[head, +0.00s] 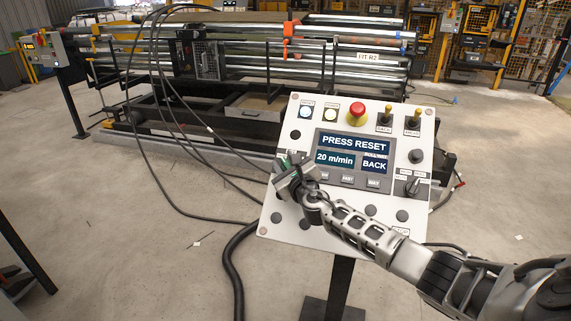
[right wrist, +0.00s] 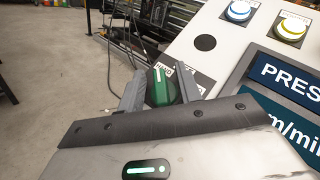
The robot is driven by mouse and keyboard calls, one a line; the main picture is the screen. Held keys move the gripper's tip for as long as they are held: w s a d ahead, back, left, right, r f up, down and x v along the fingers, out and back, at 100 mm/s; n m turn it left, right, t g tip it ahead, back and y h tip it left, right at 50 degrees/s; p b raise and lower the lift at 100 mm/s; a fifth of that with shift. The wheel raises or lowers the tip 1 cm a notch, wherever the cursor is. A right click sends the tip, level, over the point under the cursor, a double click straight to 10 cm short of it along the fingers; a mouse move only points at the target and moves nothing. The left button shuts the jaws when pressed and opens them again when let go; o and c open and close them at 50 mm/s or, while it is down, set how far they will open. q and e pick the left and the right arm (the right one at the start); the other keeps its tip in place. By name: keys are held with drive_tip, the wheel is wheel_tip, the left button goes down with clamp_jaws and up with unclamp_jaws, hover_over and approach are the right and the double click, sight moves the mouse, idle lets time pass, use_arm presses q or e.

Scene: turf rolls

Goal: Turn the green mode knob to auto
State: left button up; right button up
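The green mode knob (right wrist: 161,88) sits at the left side of the control panel (head: 276,218). In the right wrist view it stands between the two fingers of my right gripper (right wrist: 160,88), with a white mark near its top. In the head view my right gripper (head: 286,168) covers most of the knob; only a bit of green shows. The label behind the knob is partly hidden, and the word auto cannot be read. My left gripper is not in view.
The panel also carries a red mushroom button (head: 357,112), lit blue (head: 306,112) and yellow (head: 331,115) buttons, a screen (head: 353,144) reading PRESS RESET, and a black selector (head: 412,186) at right. Cables (head: 160,120) hang behind the panel. A roller machine (head: 250,65) stands beyond.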

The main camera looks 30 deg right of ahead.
clamp_jaws()
